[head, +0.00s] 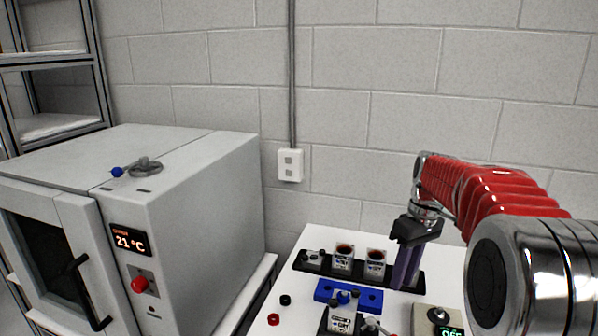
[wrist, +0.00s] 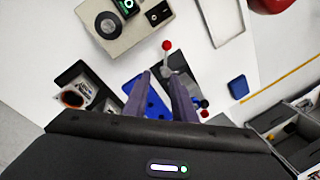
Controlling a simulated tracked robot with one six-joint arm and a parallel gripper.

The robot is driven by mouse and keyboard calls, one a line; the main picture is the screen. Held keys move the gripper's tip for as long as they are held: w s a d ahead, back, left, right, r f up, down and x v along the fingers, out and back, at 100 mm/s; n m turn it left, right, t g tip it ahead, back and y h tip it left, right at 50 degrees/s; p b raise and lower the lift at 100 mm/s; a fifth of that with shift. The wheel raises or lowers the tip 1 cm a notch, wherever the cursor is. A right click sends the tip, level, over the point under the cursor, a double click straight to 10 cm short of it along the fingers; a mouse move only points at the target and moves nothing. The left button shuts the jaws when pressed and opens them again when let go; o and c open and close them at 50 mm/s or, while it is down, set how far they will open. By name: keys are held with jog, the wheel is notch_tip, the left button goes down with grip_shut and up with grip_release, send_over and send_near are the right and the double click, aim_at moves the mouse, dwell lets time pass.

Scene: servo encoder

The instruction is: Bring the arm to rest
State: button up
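My arm (head: 480,195), with a red ribbed link, reaches in from the right over the white table. My gripper (head: 404,278) points down above the table's back right part. Its two purple fingers stand apart in the wrist view (wrist: 162,82), with no held object visible between them. A blue block (wrist: 154,102) and a grey part with a red ball (wrist: 166,45) show beyond the fingertips. The fingers overlap the right end of the black rack (head: 315,268) in the head view; I cannot tell their height above it.
Two dark-topped units (head: 343,258) sit in the rack. The blue block (head: 348,297) lies in front, with a labelled unit (head: 342,318) nearer. A beige box with a display (head: 437,318) stands right. An oven (head: 190,210) reading 21 °C stands left. Grey bins (wrist: 295,130) show in the wrist view.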

jog(key=s+a+m+t+h, duration=0.1)
jog(key=s+a+m+t, duration=0.2)
jog(key=s, duration=0.9)
jog(key=s+a+r+m+t, duration=0.1)
jog(key=s+a+m+t, duration=0.2)
jog(key=s+a, duration=0.4)
jog(key=s, duration=0.5)
jog(key=shift+a+t+h, duration=0.3)
jog(key=shift+a+h, duration=0.1)
jog(key=shift+r, duration=0.1)
dwell(0.5)
